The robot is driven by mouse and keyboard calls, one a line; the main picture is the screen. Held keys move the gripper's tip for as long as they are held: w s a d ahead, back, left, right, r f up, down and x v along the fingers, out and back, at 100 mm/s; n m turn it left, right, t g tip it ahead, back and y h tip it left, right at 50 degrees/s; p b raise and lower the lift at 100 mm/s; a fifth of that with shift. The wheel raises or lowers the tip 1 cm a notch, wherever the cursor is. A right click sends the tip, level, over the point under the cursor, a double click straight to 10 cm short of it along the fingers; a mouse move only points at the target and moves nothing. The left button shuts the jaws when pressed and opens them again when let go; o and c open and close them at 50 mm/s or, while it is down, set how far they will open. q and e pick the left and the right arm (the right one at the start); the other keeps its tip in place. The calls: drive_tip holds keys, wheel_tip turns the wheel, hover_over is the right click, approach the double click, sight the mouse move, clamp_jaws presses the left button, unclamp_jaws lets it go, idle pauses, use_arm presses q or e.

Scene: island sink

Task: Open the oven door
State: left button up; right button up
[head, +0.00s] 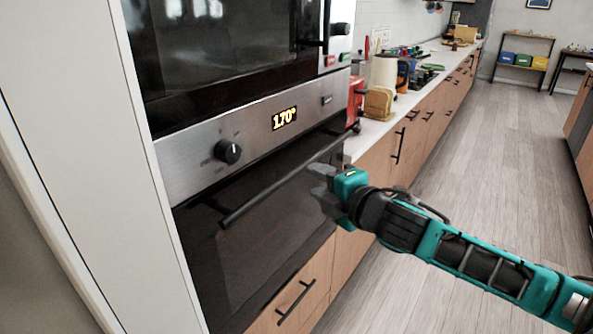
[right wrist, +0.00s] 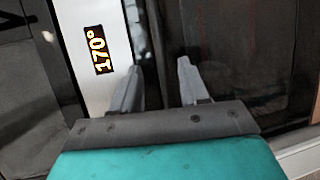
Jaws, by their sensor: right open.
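The oven (head: 250,140) is built into a tall white cabinet, and its panel reads 170°. Its dark glass door (head: 260,245) is shut. A long dark bar handle (head: 270,190) runs along the top of the door. My right gripper (head: 320,182) is open at the right part of the handle, close in front of the door. In the right wrist view, the two fingers (right wrist: 158,78) point at the door beside the silver panel (right wrist: 97,50). A dark strip shows between them; I cannot tell whether it is the handle or whether they touch it. My left gripper is out of view.
Another dark-fronted appliance (head: 225,45) sits above the oven. Below it is a wooden drawer with a black handle (head: 296,302). A counter (head: 372,130) with a red appliance, a cream container and a wooden block runs away at right. The wooden floor (head: 490,180) is clear.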

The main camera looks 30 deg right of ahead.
sight(299, 172)
drive_tip(key=w, duration=0.2)
drive_tip(key=w+f, duration=0.1)
drive_tip(key=w, duration=0.5)
drive_tip(key=shift+w+f, duration=0.15)
drive_tip(key=shift+f, duration=0.1)
drive_tip(key=shift+c, duration=0.3)
clamp_jaws()
